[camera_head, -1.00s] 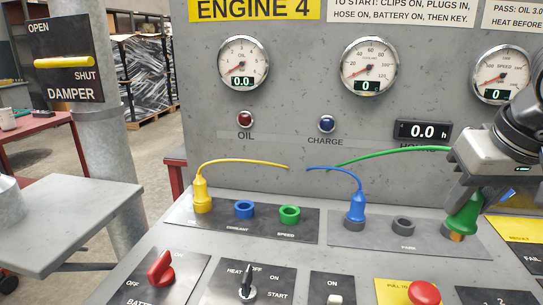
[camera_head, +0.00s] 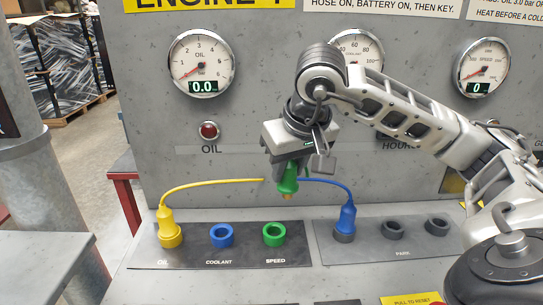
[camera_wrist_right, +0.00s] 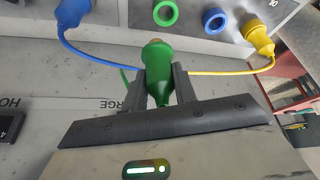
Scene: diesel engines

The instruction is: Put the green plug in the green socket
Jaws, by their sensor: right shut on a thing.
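My right gripper (camera_head: 289,168) is shut on the green plug (camera_head: 288,183) and holds it tip down, above and slightly right of the green socket. The green socket (camera_head: 274,234), labelled SPEED, is empty on the dark plate. In the right wrist view the green plug (camera_wrist_right: 158,70) sits between the two fingers, and the green socket (camera_wrist_right: 166,13) shows just beyond its tip, apart from it. My left gripper is not in view.
The yellow plug (camera_head: 168,228) stands in the OIL socket, its cable arching right. The blue socket (camera_head: 221,236) is empty. The blue plug (camera_head: 347,218) stands in a PARK socket, with two empty grey park sockets (camera_head: 392,230) beside it. The gauge panel (camera_head: 250,110) rises behind.

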